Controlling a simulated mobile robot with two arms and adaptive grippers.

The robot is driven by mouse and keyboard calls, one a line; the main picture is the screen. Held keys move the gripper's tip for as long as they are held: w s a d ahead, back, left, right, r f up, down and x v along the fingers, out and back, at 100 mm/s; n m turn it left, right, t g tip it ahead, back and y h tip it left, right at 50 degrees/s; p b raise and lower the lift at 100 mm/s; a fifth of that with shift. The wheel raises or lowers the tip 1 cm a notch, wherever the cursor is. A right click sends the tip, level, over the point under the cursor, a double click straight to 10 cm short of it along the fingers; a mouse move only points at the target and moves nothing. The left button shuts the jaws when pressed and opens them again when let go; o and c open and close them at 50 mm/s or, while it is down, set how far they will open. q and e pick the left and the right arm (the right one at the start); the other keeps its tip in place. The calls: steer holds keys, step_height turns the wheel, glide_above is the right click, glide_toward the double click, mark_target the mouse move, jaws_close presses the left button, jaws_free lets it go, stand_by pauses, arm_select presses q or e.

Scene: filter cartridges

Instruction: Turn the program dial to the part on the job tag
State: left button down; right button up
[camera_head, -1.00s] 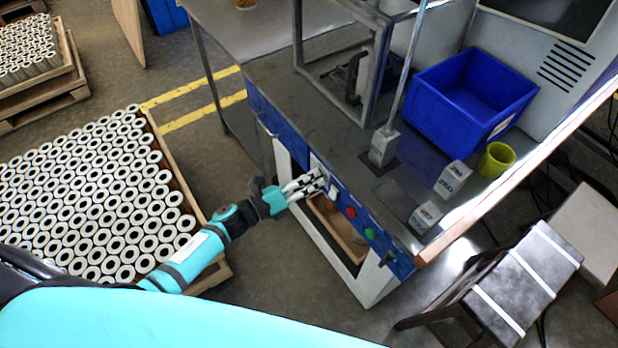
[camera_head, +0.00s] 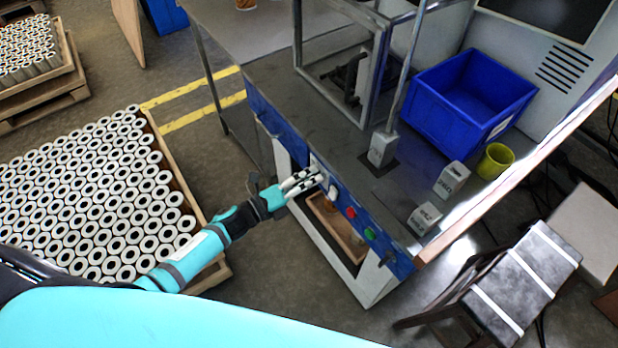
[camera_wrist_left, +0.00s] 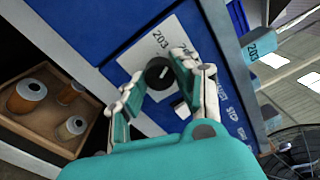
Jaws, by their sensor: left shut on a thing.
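The program dial (camera_wrist_left: 158,72) is a round black knob with a white mark, on a white plate (camera_wrist_left: 176,45) with printed numbers, one reading 203. My left gripper (camera_wrist_left: 156,76) has its fingers on both sides of the dial and is shut on it. In the head view my left gripper (camera_head: 317,178) is at the blue front panel (camera_head: 340,197) of the bench, and its fingers hide the dial. A pale piece marked 203 (camera_wrist_left: 262,48) shows in the left wrist view; I cannot tell whether it is the job tag. My right gripper is out of view.
Beside the dial are a white switch (camera_head: 333,192), a red button (camera_head: 351,212) and a green button (camera_head: 370,234). A blue bin (camera_head: 440,115), a yellow cup (camera_head: 495,160) and small labelled blocks (camera_head: 425,218) stand on the bench. A pallet of cartridges (camera_head: 90,200) is at left.

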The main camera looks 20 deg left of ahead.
arm_select(q)
steer(key=n+p, duration=0.1)
steer(key=n, duration=0.5)
steer(key=shift+n, duration=0.3)
stand_by(0.5)
steer(key=c, duration=1)
jaws_free()
steer(key=v, duration=1.2)
